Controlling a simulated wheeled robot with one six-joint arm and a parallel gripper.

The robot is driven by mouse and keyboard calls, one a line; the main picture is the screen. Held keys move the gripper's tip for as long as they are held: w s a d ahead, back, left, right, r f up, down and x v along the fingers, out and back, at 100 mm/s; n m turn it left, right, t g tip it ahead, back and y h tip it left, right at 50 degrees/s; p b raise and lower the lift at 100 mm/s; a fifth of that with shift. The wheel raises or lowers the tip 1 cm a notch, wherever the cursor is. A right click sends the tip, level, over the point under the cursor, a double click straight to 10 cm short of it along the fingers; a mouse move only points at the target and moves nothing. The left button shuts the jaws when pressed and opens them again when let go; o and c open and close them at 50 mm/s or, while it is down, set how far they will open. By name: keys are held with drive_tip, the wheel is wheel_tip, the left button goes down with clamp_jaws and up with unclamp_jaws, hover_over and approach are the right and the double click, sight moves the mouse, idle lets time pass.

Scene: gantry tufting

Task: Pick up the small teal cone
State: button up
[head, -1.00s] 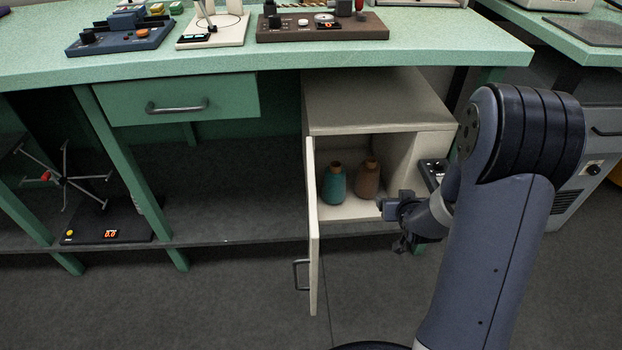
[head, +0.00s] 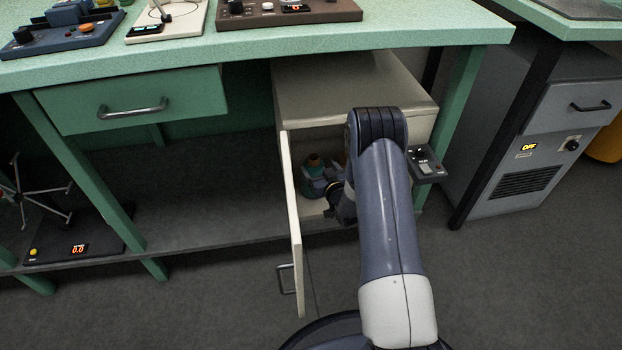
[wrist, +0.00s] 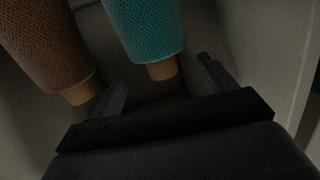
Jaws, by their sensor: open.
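The teal cone (head: 313,172) stands inside the open cabinet, with a tan tip on top. In the wrist view the teal cone (wrist: 145,28) is ahead of my gripper (wrist: 162,68), its tan tip in line with the gap between the two fingers. The fingers are spread on either side, and neither is seen pressing on it. In the head view my gripper (head: 322,190) is inside the cabinet front and partly hides the cone. A brown cone (wrist: 48,40) is beside the teal one, outside the left finger in the wrist view; my arm mostly hides it in the head view.
The cabinet (head: 350,85) is under the green bench (head: 400,30). Its open door (head: 292,215) stands close left of my gripper. A small control box (head: 425,165) is at the cabinet's right. The shelf to the left (head: 205,215) is largely clear.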

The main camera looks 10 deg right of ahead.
sight(316, 165)
drive_tip(key=b+x, duration=0.1)
drive_tip(key=x, duration=0.2)
drive_tip(key=b+x, duration=0.1)
drive_tip(key=x, duration=0.1)
drive_tip(key=shift+w+a+f, duration=0.2)
drive_tip(key=shift+w+f, duration=0.1)
drive_tip(key=shift+w+a+b, duration=0.1)
drive_tip(key=shift+w+b, duration=0.25)
drive_tip(key=shift+w, duration=0.15)
drive_tip(key=shift+c, duration=0.3)
drive_tip(key=c, duration=1.3)
